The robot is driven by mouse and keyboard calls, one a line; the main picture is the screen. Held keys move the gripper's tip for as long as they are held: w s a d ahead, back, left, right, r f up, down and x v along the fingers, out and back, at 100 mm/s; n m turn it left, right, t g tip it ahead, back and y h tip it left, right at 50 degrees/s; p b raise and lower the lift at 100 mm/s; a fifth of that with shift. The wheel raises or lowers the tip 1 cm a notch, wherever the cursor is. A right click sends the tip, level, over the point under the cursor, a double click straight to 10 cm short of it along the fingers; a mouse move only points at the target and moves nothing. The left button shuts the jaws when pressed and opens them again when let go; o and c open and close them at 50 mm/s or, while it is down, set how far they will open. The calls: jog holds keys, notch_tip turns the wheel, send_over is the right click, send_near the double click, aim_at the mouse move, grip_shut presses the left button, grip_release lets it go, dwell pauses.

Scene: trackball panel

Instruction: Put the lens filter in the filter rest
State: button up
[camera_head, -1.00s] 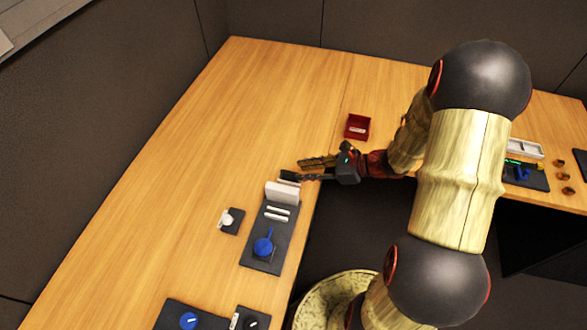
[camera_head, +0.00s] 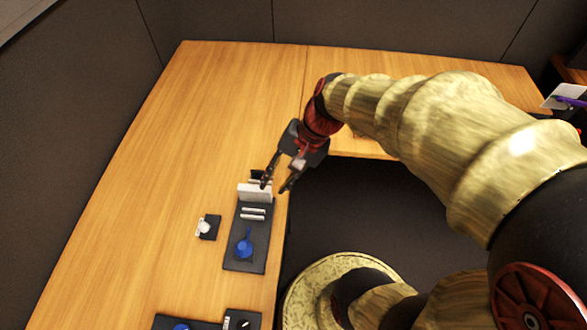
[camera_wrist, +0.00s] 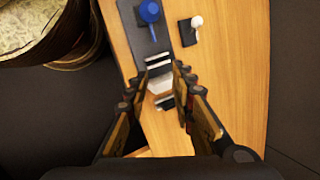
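My gripper (camera_head: 275,187) is open, pointing down beside the white upright block (camera_head: 254,193) at the far end of a dark panel (camera_head: 237,258). In the wrist view its fingers (camera_wrist: 160,82) are apart, with the white block (camera_wrist: 161,85) seen between them; I see nothing held. A small dark piece (camera_head: 258,175) lies just behind the block. Two white bars (camera_head: 253,214) and a blue round part with a stalk (camera_head: 244,248) are on the panel. I cannot tell for sure which piece is the lens filter or which is the filter rest.
A small dark plate with a white knob (camera_head: 205,227) stands left of the panel. More dark panels (camera_head: 243,320) lie at the near edge. The wooden table (camera_head: 170,150) is clear to the left and back.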

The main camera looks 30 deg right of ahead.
jog(key=s+d+r+n+t+h, duration=0.1)
jog(key=s+r+n+t+h, duration=0.2)
jog(key=r+n, duration=0.6)
jog(key=s+r+h, duration=0.1)
jog(key=s, duration=0.1)
jog(key=shift+s+d+t+h, duration=0.2)
jog(key=shift+s+t+h, duration=0.15)
jog(key=shift+t+h, duration=0.05)
dwell(0.4)
